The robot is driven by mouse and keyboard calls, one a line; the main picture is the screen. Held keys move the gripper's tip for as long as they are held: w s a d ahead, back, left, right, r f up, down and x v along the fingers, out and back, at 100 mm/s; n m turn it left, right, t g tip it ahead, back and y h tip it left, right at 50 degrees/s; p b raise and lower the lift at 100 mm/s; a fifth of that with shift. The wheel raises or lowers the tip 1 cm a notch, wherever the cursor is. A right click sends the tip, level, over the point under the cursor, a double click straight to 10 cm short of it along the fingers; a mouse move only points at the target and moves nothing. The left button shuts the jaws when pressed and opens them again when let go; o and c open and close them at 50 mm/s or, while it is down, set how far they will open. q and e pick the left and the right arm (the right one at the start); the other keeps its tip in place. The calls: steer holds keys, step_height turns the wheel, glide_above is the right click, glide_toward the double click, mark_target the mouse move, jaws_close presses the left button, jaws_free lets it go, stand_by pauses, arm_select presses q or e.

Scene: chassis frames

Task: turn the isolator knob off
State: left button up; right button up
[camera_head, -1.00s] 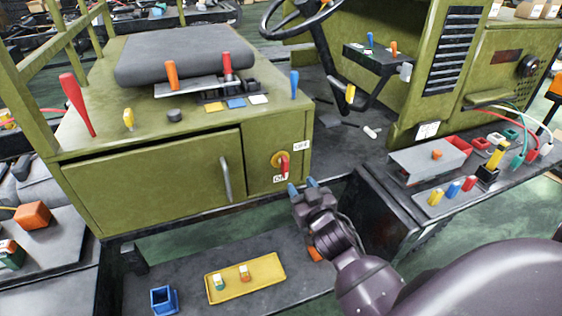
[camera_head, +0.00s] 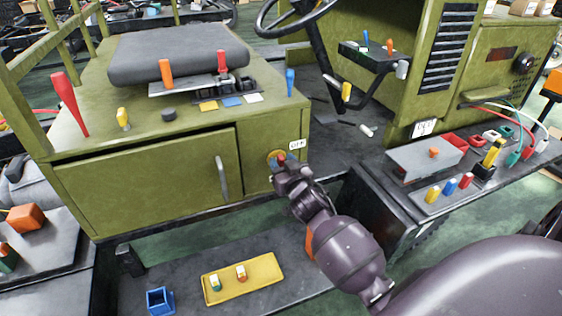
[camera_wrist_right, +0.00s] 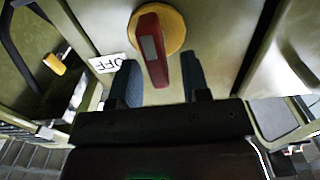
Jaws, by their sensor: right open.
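The isolator knob is a red handle on a round yellow plate, on the front of the green cabinet (camera_head: 150,180). In the right wrist view the red handle (camera_wrist_right: 152,48) lies between my right gripper's two blue fingertips (camera_wrist_right: 158,82), which are apart on either side of it. The yellow plate (camera_wrist_right: 172,30) shows behind it. An OFF label (camera_wrist_right: 107,64) is beside the plate. In the head view my right gripper (camera_head: 281,163) is at the knob and hides much of it; the label (camera_head: 296,145) shows above right. My left gripper is not in view.
A tall cabinet handle (camera_head: 221,177) stands left of the knob. Below is a shelf with a yellow tray (camera_head: 262,285) and a blue box (camera_head: 160,300). A side bench (camera_head: 400,200) with small parts lies to the right. Coloured levers stand on the cabinet top.

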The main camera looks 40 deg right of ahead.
steer(key=shift+w+d, duration=0.15)
steer(key=shift+w, duration=0.35)
jaws_close()
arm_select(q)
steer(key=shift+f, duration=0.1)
